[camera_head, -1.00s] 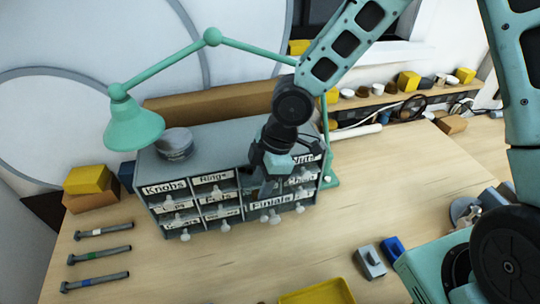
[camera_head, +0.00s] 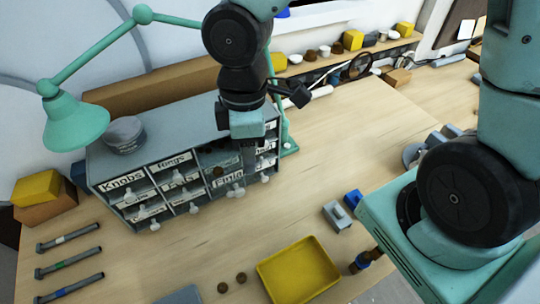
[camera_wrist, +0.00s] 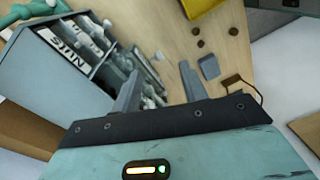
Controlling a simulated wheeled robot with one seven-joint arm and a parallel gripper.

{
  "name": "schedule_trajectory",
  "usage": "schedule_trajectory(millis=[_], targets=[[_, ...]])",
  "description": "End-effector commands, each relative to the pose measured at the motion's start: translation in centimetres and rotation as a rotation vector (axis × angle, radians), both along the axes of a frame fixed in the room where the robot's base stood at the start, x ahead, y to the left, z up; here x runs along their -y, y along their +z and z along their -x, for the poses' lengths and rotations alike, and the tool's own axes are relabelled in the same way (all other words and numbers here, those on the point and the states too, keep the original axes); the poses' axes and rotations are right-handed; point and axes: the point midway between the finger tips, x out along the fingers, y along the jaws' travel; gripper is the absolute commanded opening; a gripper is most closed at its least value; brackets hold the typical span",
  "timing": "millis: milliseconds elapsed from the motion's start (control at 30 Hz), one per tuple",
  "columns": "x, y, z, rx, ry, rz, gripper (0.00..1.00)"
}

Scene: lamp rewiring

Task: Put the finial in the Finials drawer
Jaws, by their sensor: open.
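The grey drawer cabinet (camera_head: 165,130) stands on the bench with white labels and small white knobs. The Finials drawer (camera_head: 228,182) is at the lower right of its front, its label partly readable. My gripper (camera_wrist: 158,85) is open in the wrist view, its fingers apart beside the cabinet's knobbed fronts, with nothing clearly held. In the head view its dark wrist and hand hang over the cabinet's right part and hide some drawers. Small brown round pieces (camera_head: 241,277) lie on the bench near the yellow tray; I cannot tell whether one is the finial.
A yellow tray (camera_head: 298,270) lies at the front of the bench. Grey and blue blocks (camera_head: 337,216) sit to its upper right. A green lamp (camera_head: 75,122) reaches over the cabinet's left. Several grey rods (camera_head: 68,262) lie at left. The bench right of the cabinet is mostly clear.

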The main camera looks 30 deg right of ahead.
Motion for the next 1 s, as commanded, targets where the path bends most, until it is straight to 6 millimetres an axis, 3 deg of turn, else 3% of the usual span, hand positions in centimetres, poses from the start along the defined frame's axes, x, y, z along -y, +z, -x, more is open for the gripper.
schedule_trajectory(millis=[200, 400, 1000], targets=[[0.5, 3.2, 5.7, 0.036, -0.327, 0.054, 0.43], [0.6, 4.9, 8.7, 0.029, -0.523, 0.013, 0.43], [0.6, 5.3, 9.4, 0.021, -0.570, 0.000, 0.43]])
